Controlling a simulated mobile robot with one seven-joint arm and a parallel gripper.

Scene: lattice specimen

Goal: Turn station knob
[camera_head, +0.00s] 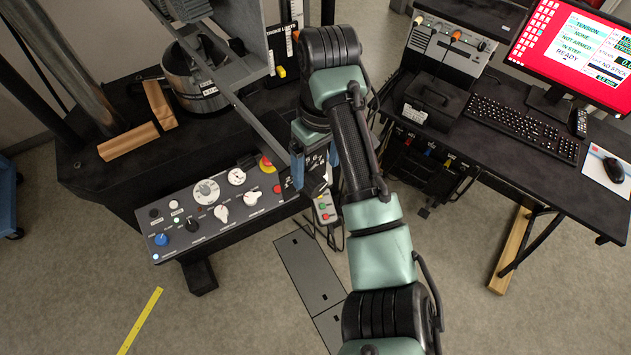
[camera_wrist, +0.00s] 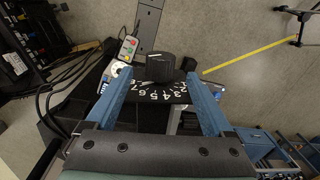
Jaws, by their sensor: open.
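A black knob (camera_wrist: 160,67) with a pale pointer line stands over a black dial plate (camera_wrist: 152,96) with white numerals in the wrist view. My gripper (camera_wrist: 158,76) is open, its blue fingers on either side of the knob. Gaps show between knob and fingers; I cannot tell how deep the tips reach. In the head view my gripper (camera_head: 315,166) points down at the right end of the grey control panel (camera_head: 190,243), and this knob is not clearly seen. The panel carries several white, black and blue knobs.
A hand pendant (camera_head: 323,208) with red and green buttons hangs close by my gripper. A red emergency button (camera_head: 267,164) is left of it. A metal cylinder (camera_head: 195,82) and wooden blocks (camera_head: 128,141) sit on the machine. A desk with a keyboard (camera_head: 522,129) stands right.

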